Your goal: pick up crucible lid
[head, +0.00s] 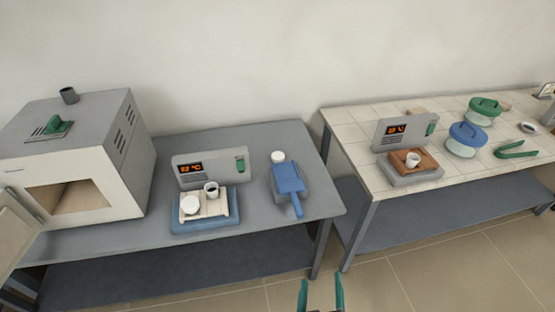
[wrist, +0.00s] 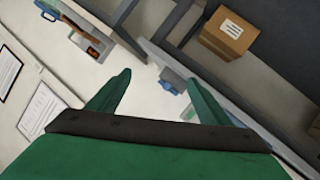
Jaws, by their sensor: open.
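A second crucible (head: 413,160) stands on a brown block on the right instrument. My gripper (head: 320,290) is open and empty at the bottom of the head view, in front of the tables and away from these pieces. Its green fingers (wrist: 155,95) are spread in the wrist view.
An open-doored furnace (head: 75,160) stands on the left grey table (head: 255,215). A blue scoop (head: 288,180) lies to the right of the left instrument. The right tiled table (head: 350,125) holds lidded pots (head: 466,138) and green tongs (head: 515,150). A gap separates the tables.

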